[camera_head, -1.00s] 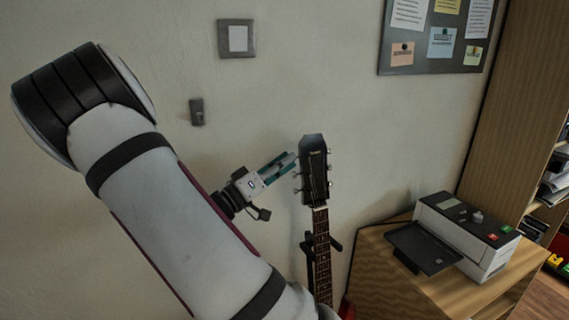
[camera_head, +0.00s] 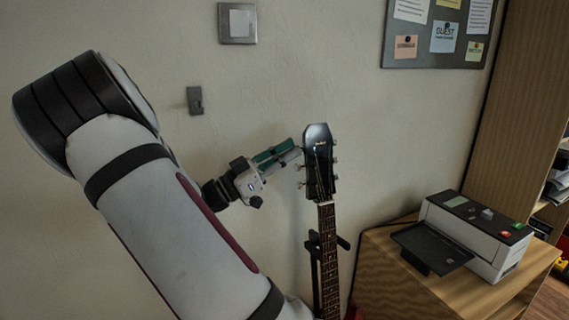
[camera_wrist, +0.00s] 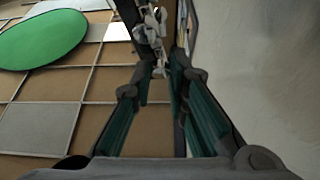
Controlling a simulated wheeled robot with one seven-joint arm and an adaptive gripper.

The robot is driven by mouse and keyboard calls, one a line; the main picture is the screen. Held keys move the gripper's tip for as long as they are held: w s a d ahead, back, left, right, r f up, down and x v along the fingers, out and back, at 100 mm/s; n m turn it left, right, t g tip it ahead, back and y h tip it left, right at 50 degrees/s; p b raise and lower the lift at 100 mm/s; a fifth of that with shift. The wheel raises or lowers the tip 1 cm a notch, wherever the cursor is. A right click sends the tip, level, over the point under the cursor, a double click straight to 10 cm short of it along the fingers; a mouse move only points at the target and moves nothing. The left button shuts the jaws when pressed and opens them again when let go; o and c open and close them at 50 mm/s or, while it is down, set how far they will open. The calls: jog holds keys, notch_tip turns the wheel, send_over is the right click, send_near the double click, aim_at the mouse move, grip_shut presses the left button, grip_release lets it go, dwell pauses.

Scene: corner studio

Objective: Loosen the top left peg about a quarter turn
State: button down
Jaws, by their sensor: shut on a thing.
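The guitar's dark headstock (camera_head: 319,160) stands upright at the middle of the head view, with silver pegs along both sides. My gripper (camera_head: 299,151) reaches it from the left, its teal-padded fingers shut on the top left peg at the headstock's upper left edge. The fingertips hide most of that peg. Lower left pegs (camera_head: 301,176) stand clear below the fingers. In the wrist view, my gripper's fingers (camera_wrist: 160,72) frame a line of silver pegs (camera_wrist: 152,28) beside the dark headstock edge; the grip itself is hard to make out there.
The guitar neck (camera_head: 328,250) runs down in front of a black stand (camera_head: 314,250). The wall is close behind. A printer (camera_head: 475,235) sits on a wooden cabinet (camera_head: 385,270) to the right. A green round thing (camera_wrist: 42,38) shows in the wrist view.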

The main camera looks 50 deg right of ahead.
jog(key=m+g+y+b, duration=0.1)
jog(key=m, duration=0.2)
jog(key=m+g+y+b, duration=0.1)
jog(key=m+b, duration=0.1)
jog(key=m, duration=0.2)
jog(key=shift+w+g+b, duration=0.2)
jog(key=shift+g+b, duration=0.1)
jog(key=shift+g, duration=0.1)
jog(key=shift+m+y, duration=0.3)
jog(key=c, duration=1.5)
grip_release()
jog(key=shift+c, duration=0.2)
jog(key=v, duration=1.2)
jog(key=shift+d, duration=0.1)
